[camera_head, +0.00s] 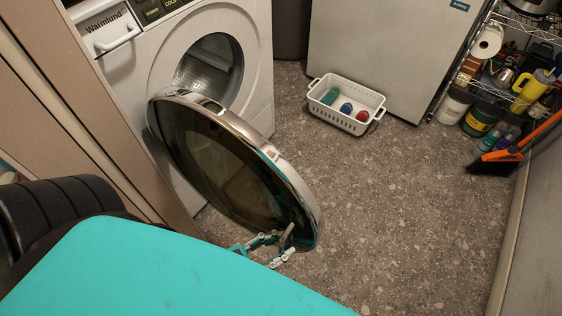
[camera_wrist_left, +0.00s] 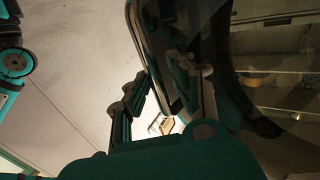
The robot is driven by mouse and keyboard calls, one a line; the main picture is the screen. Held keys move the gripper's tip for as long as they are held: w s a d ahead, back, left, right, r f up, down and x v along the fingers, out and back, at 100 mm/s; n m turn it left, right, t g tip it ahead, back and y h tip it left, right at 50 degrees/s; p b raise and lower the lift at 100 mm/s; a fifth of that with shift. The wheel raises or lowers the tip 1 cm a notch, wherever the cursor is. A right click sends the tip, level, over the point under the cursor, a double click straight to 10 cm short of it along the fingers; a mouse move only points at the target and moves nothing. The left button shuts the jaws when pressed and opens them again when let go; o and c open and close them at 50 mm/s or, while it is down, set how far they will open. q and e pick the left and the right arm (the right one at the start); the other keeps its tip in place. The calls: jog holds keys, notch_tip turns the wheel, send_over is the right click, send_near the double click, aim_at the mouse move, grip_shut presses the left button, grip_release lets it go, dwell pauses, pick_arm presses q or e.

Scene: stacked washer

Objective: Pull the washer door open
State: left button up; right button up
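The white washer (camera_head: 250,45) stands at the upper left in the head view. Its round door (camera_head: 225,165), dark glass in a chrome rim, is swung wide open, away from the drum opening (camera_head: 210,65). My left gripper (camera_head: 287,246) is at the door's lower free edge. In the left wrist view, my left gripper (camera_wrist_left: 160,72) has its fingers apart, with the door's rim between or just beside them. Dark door glass (camera_wrist_left: 235,75) fills the right there. Firm contact cannot be made out. My right gripper is in neither view.
A white basket (camera_head: 345,104) with coloured items sits on the speckled floor by a pale appliance (camera_head: 385,45). A wire shelf (camera_head: 530,30) with supplies and an orange broom (camera_head: 510,150) are at the right. The floor (camera_head: 410,200) right of the door is clear.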

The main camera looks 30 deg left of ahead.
pick_arm(q)
jog(key=v, duration=1.2)
jog(key=shift+w+f, duration=0.1)
jog(key=w+a+f+n+g+y, duration=0.2)
jog(key=w+f+y, duration=0.2)
jog(key=f, duration=0.4)
jog(key=w+a+f+n+g+y, duration=0.2)
jog(key=w+f+y, duration=0.25)
jog(key=f, duration=0.45)
jog(key=s+d+f+g+y, duration=0.15)
jog(key=d+f+g, duration=0.25)
jog(key=f+g, duration=0.5)
jog(key=s+a+p, duration=0.2)
jog(key=s+p, duration=1.3)
jog(key=s, duration=0.1)
jog(key=shift+s+a+f+n+g+y+p, duration=0.2)
jog(key=shift+s+a+n+g+y+p, duration=0.1)
jog(key=shift+p, duration=0.05)
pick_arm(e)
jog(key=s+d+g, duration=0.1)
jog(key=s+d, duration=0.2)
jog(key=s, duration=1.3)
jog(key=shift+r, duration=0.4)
